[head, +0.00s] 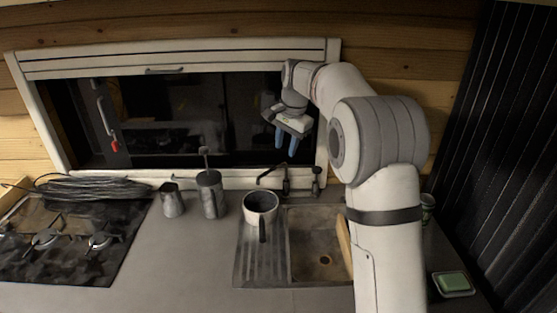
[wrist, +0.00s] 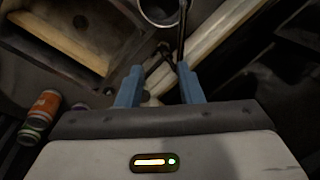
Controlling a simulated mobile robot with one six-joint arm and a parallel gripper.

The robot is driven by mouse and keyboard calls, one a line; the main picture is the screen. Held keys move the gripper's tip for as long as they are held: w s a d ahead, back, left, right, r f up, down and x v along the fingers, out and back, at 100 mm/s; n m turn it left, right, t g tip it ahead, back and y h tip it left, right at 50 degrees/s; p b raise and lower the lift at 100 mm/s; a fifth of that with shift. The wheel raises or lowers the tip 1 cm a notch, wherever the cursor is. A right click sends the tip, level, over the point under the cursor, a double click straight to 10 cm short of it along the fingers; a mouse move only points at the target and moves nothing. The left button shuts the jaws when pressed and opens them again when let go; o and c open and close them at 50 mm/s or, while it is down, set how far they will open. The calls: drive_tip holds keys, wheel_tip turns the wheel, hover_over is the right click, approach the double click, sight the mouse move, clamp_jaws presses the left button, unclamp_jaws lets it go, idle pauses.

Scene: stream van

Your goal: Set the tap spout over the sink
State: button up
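The dark tap (head: 286,186) stands at the back edge of the counter, behind the sink. Its spout (head: 268,172) points left, over the area behind the mug-like pot rather than over the basin. The sink basin (head: 318,268) is right of the ribbed drainer, partly hidden by my arm. My gripper (head: 286,142) hangs above the tap with its blue fingers pointing down, apart and empty. In the wrist view my gripper (wrist: 158,82) shows its fingers spread, with dark tap parts beyond them; the basin (wrist: 85,60) is at upper left.
A pot (head: 261,204) with a dark handle stands on the drainer (head: 262,262), close to the tap. A green sponge (head: 452,282) lies at right. The window frame (head: 180,47) is behind my gripper.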

sight(275, 169)
drive_tip(key=shift+m, duration=0.5)
drive_tip(key=shift+w+a+f+p, duration=0.2)
drive_tip(key=shift+w+a+f, duration=0.45)
drive_tip(key=shift+f, duration=0.9)
drive_tip(key=shift+w+a+f+p, duration=0.35)
drive_tip(key=shift+w+f, duration=0.55)
drive_tip(key=shift+f, duration=0.7)
drive_tip(key=shift+w+a+f+p, duration=0.1)
drive_tip(key=shift+w+a+f, duration=0.6)
drive_tip(key=shift+f, duration=0.85)
drive_tip(key=shift+w+d, duration=0.1)
drive_tip(key=shift+d, duration=0.05)
clamp_jaws()
